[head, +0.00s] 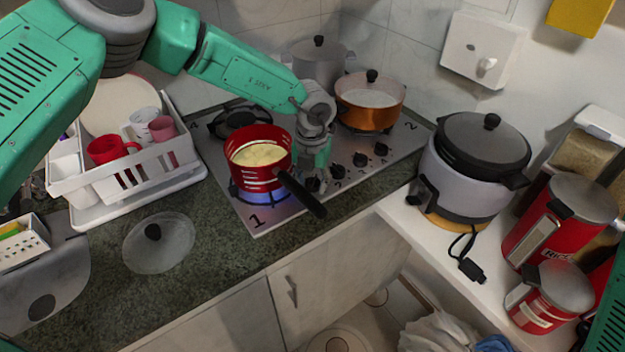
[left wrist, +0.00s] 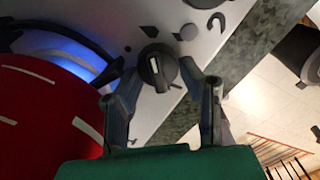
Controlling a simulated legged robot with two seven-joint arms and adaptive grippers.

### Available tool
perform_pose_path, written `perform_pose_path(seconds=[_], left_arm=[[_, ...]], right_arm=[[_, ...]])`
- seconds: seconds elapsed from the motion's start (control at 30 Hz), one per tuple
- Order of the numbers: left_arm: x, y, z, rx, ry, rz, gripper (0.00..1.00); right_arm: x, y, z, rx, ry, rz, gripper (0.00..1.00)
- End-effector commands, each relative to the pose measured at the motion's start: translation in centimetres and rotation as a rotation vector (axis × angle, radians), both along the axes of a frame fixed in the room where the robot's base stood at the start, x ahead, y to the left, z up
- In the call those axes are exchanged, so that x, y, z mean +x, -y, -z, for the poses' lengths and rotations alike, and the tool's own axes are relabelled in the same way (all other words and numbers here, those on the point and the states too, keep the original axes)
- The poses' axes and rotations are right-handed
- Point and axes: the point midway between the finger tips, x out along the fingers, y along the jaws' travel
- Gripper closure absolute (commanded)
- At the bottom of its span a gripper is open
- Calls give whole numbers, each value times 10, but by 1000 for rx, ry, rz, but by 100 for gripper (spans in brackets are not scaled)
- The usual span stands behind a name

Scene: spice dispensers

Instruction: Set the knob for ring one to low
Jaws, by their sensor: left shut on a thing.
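The stove (head: 255,218) has a "1" printed at its front-left corner, beside the ring with a blue flame under the red saucepan (head: 258,170). A row of black knobs runs along the stove's front right; the one nearest this ring (head: 312,184) is partly hidden by my left gripper (head: 318,172). In the left wrist view my left gripper (left wrist: 163,85) has its fingers on either side of this black knob (left wrist: 157,68) and is shut on it. The knob's light pointer mark shows, but its setting cannot be read. My right gripper is out of view.
The saucepan's black handle (head: 302,194) reaches out close to the gripper. A copper pot (head: 370,103) and a grey pot stand behind. A glass lid (head: 158,243) lies on the counter. A white dish rack (head: 125,180) stands left and a cooker (head: 465,180) right.

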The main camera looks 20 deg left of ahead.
Motion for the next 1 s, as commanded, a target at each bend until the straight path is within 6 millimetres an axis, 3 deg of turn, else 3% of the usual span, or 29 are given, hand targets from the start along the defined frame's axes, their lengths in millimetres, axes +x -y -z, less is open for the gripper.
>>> perform_pose_path(seconds=[0.67, 0.7, 0.73, 1.0], left_arm=[[6, -1, -4, -2, 16, 61, 95], [6, -1, -4, -2, 16, 61, 59], [6, -1, -4, -2, 16, 61, 48], [5, -3, -3, 2, 14, 60, 46]], right_arm=[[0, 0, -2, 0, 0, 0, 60], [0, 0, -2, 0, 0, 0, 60], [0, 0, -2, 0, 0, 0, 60], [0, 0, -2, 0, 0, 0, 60]])
